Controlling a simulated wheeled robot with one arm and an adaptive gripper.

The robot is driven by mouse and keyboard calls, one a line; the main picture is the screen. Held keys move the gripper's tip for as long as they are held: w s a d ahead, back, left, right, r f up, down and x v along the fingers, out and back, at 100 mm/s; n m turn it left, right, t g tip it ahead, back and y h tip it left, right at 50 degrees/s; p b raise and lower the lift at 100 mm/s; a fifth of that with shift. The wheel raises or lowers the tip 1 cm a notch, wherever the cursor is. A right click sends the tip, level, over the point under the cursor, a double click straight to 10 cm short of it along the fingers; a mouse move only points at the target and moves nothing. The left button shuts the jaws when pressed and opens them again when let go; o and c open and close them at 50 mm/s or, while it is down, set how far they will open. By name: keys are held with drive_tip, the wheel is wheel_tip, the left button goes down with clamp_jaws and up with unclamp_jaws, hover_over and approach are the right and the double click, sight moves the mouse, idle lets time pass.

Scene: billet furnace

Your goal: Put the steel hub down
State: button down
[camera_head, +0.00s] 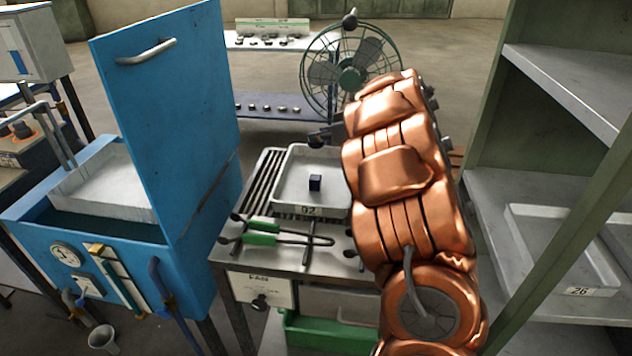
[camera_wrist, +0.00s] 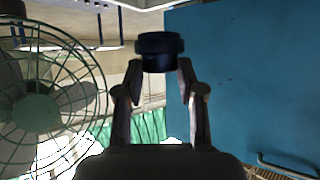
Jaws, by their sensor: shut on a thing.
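The steel hub (camera_wrist: 160,50) shows in the wrist view as a dark, round, flanged piece with a wide rim and a narrower body. My gripper (camera_wrist: 162,70) is shut on it, with a finger on each side of the narrower body. In the head view my copper-coloured arm hides most of the gripper; a dark part shows left of the arm, above the back of a tray (camera_head: 281,178) labelled 92. I cannot make out the hub's shape clearly there. A small dark block (camera_head: 315,183) sits inside this tray.
The tray stands on a metal bench (camera_head: 222,252) with green-handled tongs (camera_head: 262,239) in front. A blue furnace with a raised lid (camera_head: 170,110) is left. A green fan (camera_head: 349,76) stands behind. Shelving (camera_head: 575,75) at right holds a tray (camera_head: 590,292) labelled 26.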

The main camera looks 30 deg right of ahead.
drive_tip(key=shift+d+f, duration=0.2)
drive_tip(key=shift+d, duration=0.05)
drive_tip(key=shift+f+b, duration=0.5)
drive_tip(key=shift+f, duration=4.3)
drive_tip(key=shift+f, duration=0.1)
drive_tip(key=c, duration=1)
unclamp_jaws()
